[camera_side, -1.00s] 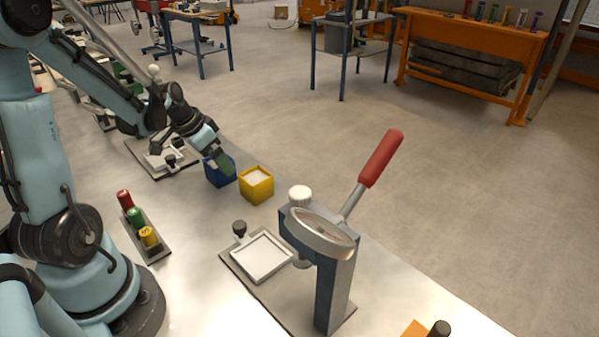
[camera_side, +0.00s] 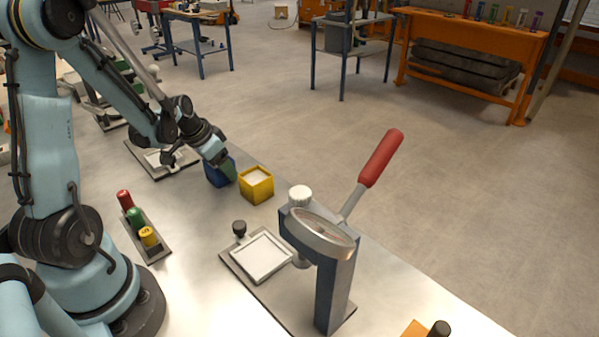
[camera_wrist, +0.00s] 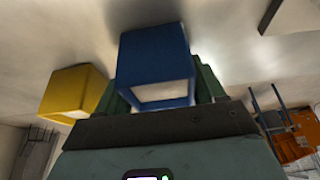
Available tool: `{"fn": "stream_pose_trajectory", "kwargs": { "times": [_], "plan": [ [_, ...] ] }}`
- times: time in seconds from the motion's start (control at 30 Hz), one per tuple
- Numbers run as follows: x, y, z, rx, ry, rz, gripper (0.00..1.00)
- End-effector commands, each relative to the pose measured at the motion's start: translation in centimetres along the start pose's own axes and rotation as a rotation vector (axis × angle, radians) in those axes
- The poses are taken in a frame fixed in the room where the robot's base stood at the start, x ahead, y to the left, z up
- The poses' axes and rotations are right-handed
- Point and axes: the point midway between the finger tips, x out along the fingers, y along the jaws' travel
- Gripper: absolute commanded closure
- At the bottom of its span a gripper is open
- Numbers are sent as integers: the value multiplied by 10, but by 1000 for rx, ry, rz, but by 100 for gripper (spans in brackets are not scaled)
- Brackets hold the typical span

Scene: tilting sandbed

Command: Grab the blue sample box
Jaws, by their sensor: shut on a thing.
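The blue sample box (camera_side: 216,179) sits on the grey table near its far edge, left of the yellow box (camera_side: 256,186) in the side view. My gripper (camera_side: 228,172) is at the blue box, with a green finger against its near side. In the wrist view the blue box (camera_wrist: 154,58) lies between the two green fingers of my gripper (camera_wrist: 162,92), which are shut on it. A pale inside shows at the box's opening. The yellow box (camera_wrist: 74,92) stands close beside it in the wrist view, apart from the fingers.
A press (camera_side: 325,250) with a red lever stands at the front right, beside a square tray (camera_side: 262,256). A rack (camera_side: 147,240) with red, green and yellow cylinders is near my base. A flat plate (camera_side: 158,160) lies behind the blue box.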

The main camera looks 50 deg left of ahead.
Motion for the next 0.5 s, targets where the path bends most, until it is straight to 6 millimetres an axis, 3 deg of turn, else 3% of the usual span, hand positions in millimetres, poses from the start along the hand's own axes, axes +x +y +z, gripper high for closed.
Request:
{"fn": "stream_pose_trajectory", "kwargs": {
  "times": [0.1,0.5],
  "plan": [
    [0,0,0,0,1,0,72],
    [-5,0,-2,0,1,0,72]
  ]
}}
